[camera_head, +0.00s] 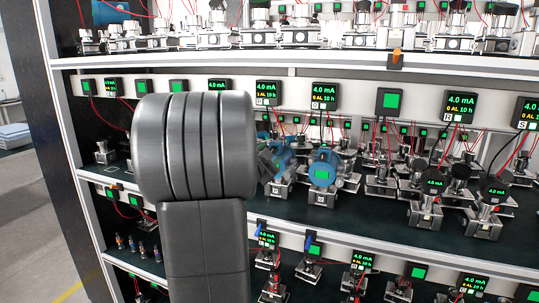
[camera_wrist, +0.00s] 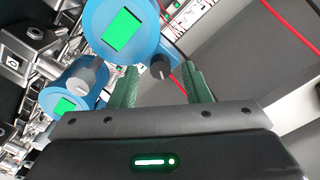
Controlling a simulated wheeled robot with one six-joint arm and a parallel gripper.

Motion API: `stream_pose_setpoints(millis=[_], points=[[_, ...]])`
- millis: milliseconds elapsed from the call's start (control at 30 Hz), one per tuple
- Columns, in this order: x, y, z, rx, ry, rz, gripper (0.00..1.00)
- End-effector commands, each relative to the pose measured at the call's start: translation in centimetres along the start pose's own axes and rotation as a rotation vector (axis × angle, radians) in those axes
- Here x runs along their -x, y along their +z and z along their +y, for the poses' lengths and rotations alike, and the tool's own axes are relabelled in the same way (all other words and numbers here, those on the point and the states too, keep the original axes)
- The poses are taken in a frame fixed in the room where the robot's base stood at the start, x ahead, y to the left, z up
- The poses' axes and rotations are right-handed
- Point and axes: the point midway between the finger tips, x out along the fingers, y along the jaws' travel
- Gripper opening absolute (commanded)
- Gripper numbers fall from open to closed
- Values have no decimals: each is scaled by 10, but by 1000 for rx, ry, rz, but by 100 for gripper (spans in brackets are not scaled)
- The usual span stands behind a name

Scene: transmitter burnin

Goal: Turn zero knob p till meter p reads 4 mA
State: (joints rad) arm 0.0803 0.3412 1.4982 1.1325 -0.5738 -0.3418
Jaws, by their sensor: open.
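The meter marked P (camera_head: 268,93) shows on the upper rail in the head view, with 4.0 mA in green. Two blue transmitters stand below; the left one (camera_head: 275,160) is partly hidden by my arm, the right one (camera_head: 322,172) is clear. In the wrist view, a blue transmitter with a lit green screen (camera_wrist: 122,36) is close ahead. A small dark knob (camera_wrist: 160,67) lies between the tips of my gripper (camera_wrist: 158,71), which is open with green fingers on either side. I cannot tell whether either finger touches it. No letter for this knob is readable.
A second blue transmitter (camera_wrist: 62,104) with a grey knob (camera_wrist: 92,75) is left of my fingers. A red cable (camera_wrist: 288,28) runs at right. The shelf (camera_head: 370,215) is crowded with metal fittings and wires, and neighbouring meters (camera_head: 324,96) line the rail.

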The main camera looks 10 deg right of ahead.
Motion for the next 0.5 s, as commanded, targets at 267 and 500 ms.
stream_pose_setpoints(millis=[267,500], points=[[52,0,0,-2,-4,-1,43],[102,0,-1,-1,-4,-1,43]])
